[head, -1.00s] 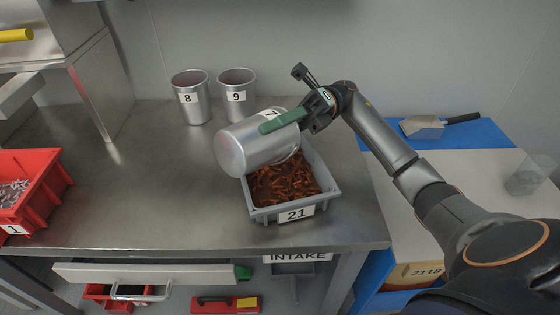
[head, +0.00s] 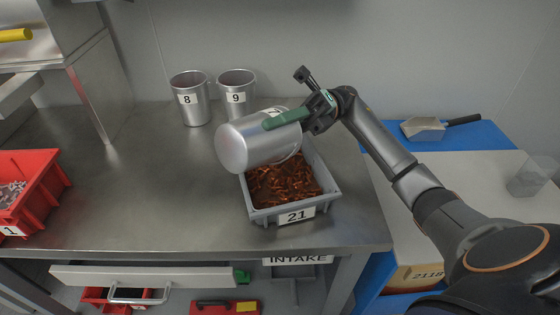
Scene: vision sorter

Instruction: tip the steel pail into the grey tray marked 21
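The steel pail (head: 243,148), labelled 7, is tilted well over above the back left part of the grey tray marked 21 (head: 262,217). Its base faces left and toward me, and its mouth is turned away, so I cannot see inside it. The tray sits on the steel bench and holds many reddish-brown pieces. My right gripper (head: 306,115) is shut on the pail's green handle (head: 283,119), at the pail's upper right. My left gripper is not in view.
A red bin marked 1 (head: 40,200) is at the left. A scoop (head: 424,128) lies on the blue surface at right. The bench's middle left is clear.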

